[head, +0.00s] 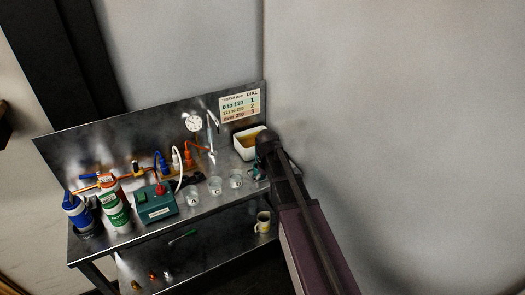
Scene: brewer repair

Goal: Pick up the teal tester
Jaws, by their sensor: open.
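A small teal object (257,174), which looks like the teal tester, is at the right end of the steel bench top, beside my arm. It is small and partly hidden by dark parts of my gripper (259,164). My arm comes from the lower right and bends down at the bench's right end. My gripper is open; its fingertips are hard to make out. I cannot tell whether they touch the teal object.
A dark teal box (156,204) with a red knob stands left of several clear cups (215,186). A white tub (248,143) stands behind my gripper. Red, green and blue canisters (114,208) fill the left end. A mug (264,222) sits on the lower shelf.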

